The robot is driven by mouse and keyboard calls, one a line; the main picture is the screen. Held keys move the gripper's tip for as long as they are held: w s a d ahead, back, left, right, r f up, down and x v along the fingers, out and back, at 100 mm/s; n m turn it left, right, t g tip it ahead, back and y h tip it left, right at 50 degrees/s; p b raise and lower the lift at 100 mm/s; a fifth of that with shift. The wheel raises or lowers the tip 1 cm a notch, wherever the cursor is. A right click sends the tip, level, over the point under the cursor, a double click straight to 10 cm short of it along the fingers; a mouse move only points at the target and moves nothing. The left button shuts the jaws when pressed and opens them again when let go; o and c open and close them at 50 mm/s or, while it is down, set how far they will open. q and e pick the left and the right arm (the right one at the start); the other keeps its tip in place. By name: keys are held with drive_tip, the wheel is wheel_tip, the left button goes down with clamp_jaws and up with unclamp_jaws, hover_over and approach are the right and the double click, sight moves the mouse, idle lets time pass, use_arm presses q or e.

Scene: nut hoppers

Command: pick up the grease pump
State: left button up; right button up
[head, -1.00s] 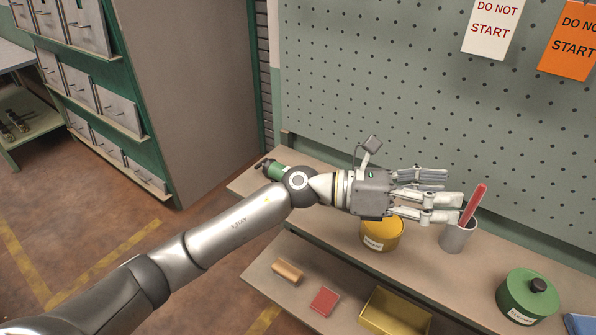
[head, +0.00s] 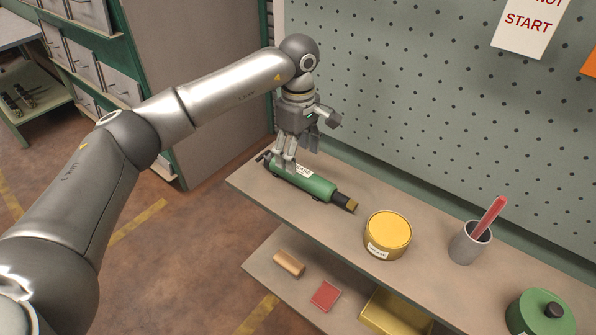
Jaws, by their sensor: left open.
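The grease pump (head: 318,188) is a green cylinder with a white label, a black neck and a brass-coloured tip. It lies on its side at the left end of the upper shelf, its tip pointing right. My left gripper (head: 284,166) points down at the pump's left part, with its fingers in front of and over the body near the label. It is open. I cannot tell whether the fingers touch the pump. The fingers and palm hide part of the pump's left end. My right gripper is not in view.
On the upper shelf (head: 345,222), right of the pump, stand a yellow tin (head: 388,232), a grey cup (head: 468,245) with a red stick, and a green canister (head: 540,315). A pegboard (head: 430,110) rises behind. The lower shelf holds a wooden roll (head: 289,264) and red block (head: 325,295).

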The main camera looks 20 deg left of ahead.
sight(298, 168)
use_arm(q)
drive_tip(key=shift+f, duration=0.9)
wheel_tip(298, 168, down, 5)
drive_tip(key=p, duration=0.2)
drive_tip(key=shift+w+p, duration=0.1)
drive_tip(key=shift+p, duration=0.2)
drive_tip(key=shift+f, duration=0.25)
drive_tip(key=shift+w+r, duration=0.1)
clamp_jaws()
